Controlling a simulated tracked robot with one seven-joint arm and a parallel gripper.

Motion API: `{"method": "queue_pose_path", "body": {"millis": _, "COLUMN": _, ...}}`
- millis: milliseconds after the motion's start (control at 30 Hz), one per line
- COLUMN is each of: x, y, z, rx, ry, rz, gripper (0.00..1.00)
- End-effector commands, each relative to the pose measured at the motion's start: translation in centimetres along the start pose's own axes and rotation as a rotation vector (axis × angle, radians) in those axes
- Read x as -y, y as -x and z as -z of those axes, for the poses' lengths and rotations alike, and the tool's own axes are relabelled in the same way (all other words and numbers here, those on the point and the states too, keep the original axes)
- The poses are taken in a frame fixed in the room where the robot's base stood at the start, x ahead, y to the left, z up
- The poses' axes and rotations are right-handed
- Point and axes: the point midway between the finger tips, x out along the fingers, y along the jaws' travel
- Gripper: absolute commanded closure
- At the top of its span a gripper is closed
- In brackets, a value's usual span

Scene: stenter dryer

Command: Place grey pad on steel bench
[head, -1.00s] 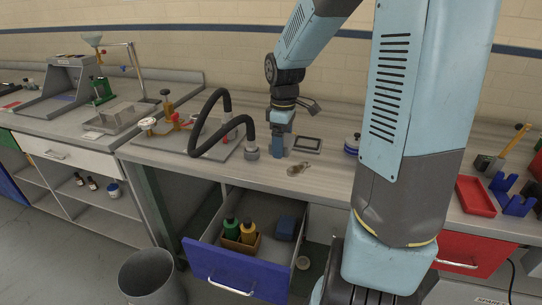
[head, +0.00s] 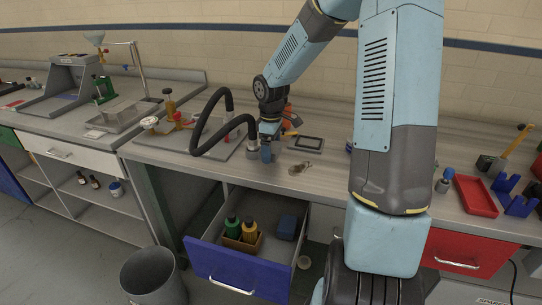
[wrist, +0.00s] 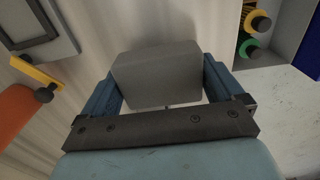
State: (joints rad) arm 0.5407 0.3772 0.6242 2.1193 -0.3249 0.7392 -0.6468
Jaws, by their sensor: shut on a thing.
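A grey pad (wrist: 157,75), a plain block, sits between the two blue fingers of my gripper (wrist: 163,90) in the wrist view. My gripper is shut on it. In the head view my gripper (head: 267,153) points down over the middle bench's striped grey top (head: 330,182), beside the end of a black hose. The pad is mostly hidden by the fingers there. I cannot tell whether it touches the bench top.
A dark-framed grey plate (head: 306,144) and an orange tool (head: 289,122) lie behind my gripper. A small brownish item (head: 299,168) lies in front. The black hose (head: 198,125) arches at left. An open blue-fronted drawer (head: 232,268) holds bottles below. Bench top right of the small item is clear.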

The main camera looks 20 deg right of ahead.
Motion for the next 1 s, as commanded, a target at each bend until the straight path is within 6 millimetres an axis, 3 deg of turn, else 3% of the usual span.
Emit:
{"method": "queue_pose_path", "body": {"millis": 200, "x": 0.0, "y": -2.8, "z": 0.1, "rx": 0.001, "ry": 0.002, "rz": 0.001, "gripper": 0.35}}
{"method": "queue_pose_path", "body": {"millis": 567, "x": 0.0, "y": -3.2, "z": 0.1, "rx": 0.0, "ry": 0.001, "rz": 0.0, "gripper": 0.35}}
{"method": "queue_pose_path", "body": {"millis": 600, "x": 0.0, "y": -3.3, "z": 0.1, "rx": 0.0, "ry": 0.001, "rz": 0.0, "gripper": 0.05}}
{"method": "queue_pose_path", "body": {"millis": 633, "x": 0.0, "y": -3.2, "z": 0.1, "rx": 0.0, "ry": 0.001, "rz": 0.0, "gripper": 0.02}}
{"method": "queue_pose_path", "body": {"millis": 1000, "x": 0.0, "y": -2.6, "z": 0.1, "rx": -0.001, "ry": 0.002, "rz": -0.002, "gripper": 0.0}}
